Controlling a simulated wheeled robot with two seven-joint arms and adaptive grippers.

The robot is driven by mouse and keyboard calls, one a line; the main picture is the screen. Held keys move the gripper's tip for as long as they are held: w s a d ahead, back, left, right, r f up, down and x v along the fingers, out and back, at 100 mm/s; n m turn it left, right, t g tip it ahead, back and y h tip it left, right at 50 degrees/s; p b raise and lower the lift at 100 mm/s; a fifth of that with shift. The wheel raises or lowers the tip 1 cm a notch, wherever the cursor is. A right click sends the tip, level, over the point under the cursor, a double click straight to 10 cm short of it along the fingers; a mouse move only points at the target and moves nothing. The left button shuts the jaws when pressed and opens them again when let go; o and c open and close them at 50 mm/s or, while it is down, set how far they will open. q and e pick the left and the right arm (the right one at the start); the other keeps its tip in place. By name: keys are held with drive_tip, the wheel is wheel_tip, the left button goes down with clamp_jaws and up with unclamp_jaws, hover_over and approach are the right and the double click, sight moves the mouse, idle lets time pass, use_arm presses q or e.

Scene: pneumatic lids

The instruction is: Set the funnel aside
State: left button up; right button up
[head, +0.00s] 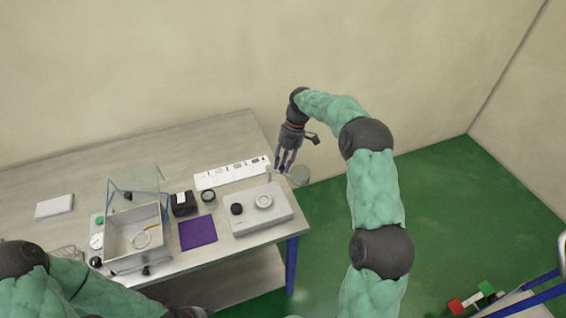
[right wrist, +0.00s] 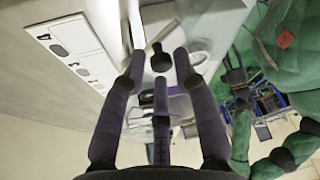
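My right gripper (head: 284,165) points down over the table's right end, behind the white device. In the right wrist view its fingers (right wrist: 160,70) are spread apart with nothing clearly held between them. My left arm comes in at the lower left, and its gripper is out of view.
The white device (head: 277,216) has a black knob and a pale ring. A white strip with pictograms (head: 232,173), a purple mat (head: 197,232), a black ring (head: 208,197) and an open grey box (head: 112,252) with a raised clear lid (head: 120,180) stand leftward.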

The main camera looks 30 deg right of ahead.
drive_tip(key=v, duration=1.2)
drive_tip(key=shift+r, duration=0.15)
